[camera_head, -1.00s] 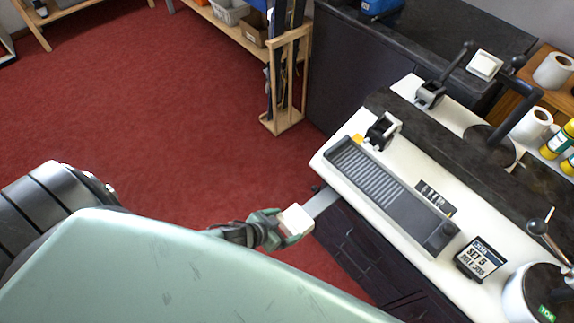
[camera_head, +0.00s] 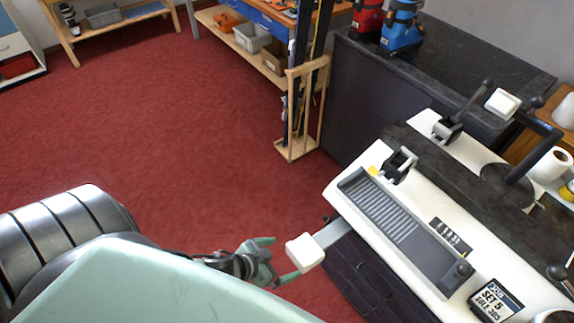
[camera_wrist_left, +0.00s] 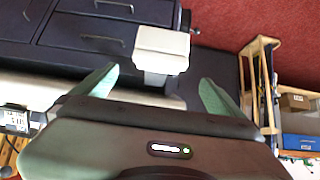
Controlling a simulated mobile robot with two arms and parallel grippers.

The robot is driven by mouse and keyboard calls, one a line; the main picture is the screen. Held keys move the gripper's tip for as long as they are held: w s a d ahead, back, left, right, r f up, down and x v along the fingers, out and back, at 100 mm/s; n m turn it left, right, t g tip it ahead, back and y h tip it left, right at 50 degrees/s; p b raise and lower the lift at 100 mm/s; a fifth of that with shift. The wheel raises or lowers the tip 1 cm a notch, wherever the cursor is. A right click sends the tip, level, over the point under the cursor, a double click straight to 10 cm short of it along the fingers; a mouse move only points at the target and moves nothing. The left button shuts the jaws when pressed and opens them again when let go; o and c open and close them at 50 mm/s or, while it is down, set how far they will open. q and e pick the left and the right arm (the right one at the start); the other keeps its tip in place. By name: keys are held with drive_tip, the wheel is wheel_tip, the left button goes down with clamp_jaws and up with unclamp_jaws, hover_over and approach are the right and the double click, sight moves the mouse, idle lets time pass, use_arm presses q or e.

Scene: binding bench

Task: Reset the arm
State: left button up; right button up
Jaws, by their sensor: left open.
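My left gripper (camera_head: 281,261) has its two green fingers spread apart, with nothing between them. A white block-shaped handle (camera_head: 305,252) on a flat grey bar sticks out from the bench's near left end. It sits just ahead of the fingertips in the head view. In the left wrist view the white handle (camera_wrist_left: 161,50) lies beyond the gap between the open fingers (camera_wrist_left: 160,88), apart from them. My right gripper is in neither view.
The white-topped binding bench (camera_head: 395,250) fills the right, with a ribbed grey tray, clamps and a "SET 5" display (camera_head: 495,300). A wooden ski rack (camera_head: 298,140) stands behind. Red floor (camera_head: 180,130) is open to the left.

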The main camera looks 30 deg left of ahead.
use_arm(q)
drive_tip(key=shift+s+r, duration=0.1)
drive_tip(key=shift+r, duration=0.1)
idle(0.4)
drive_tip(key=s+a+f+g+y, duration=0.1)
drive_tip(key=s+a+f, duration=0.2)
drive_tip(key=f, duration=0.4)
drive_tip(key=s+a+f+n+g+y+b, duration=0.1)
drive_tip(key=s+a+f, duration=0.1)
drive_tip(key=f, duration=0.4)
drive_tip(key=s+a+f+g+y, duration=0.1)
drive_tip(key=s+a+f, duration=0.2)
drive_tip(key=f, duration=0.4)
drive_tip(key=s+d+f+g, duration=0.2)
drive_tip(key=s+f, duration=0.3)
drive_tip(key=s, duration=0.3)
drive_tip(key=s+d+f+g, duration=0.2)
drive_tip(key=s+d+f, duration=0.2)
drive_tip(key=s, duration=0.4)
drive_tip(key=shift+s+d+f+n+b, duration=0.2)
drive_tip(key=shift+f+n+b, duration=0.15)
drive_tip(key=shift+f, duration=0.35)
